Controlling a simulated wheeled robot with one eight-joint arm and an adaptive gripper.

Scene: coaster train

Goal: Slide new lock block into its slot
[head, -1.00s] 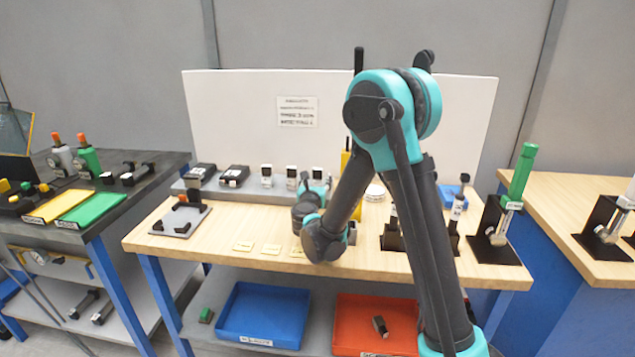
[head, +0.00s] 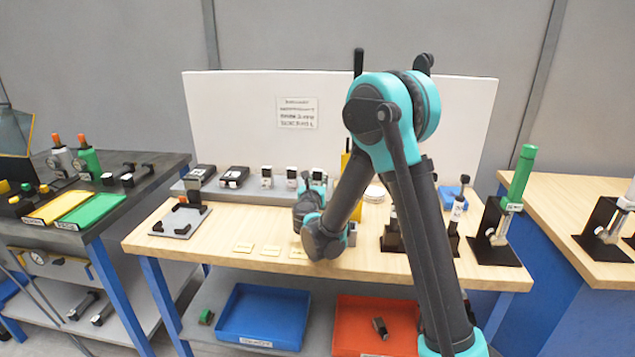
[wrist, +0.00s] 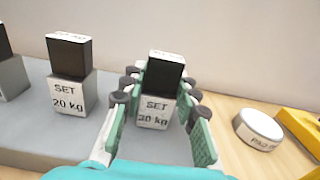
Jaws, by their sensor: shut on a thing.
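In the head view, my gripper (head: 315,180) is at the right end of the row of similar blocks. A grey plate with black brackets (head: 180,222) lies at the bench's left end. I cannot tell which opening is the lock block's slot.
Similar blocks stand left of the held one, the nearest (wrist: 70,82) a short gap away. A round white disc (wrist: 258,130) and a yellow part (wrist: 300,128) are to the right. A white back panel (head: 235,110) stands behind. The bench's front left is mostly clear.

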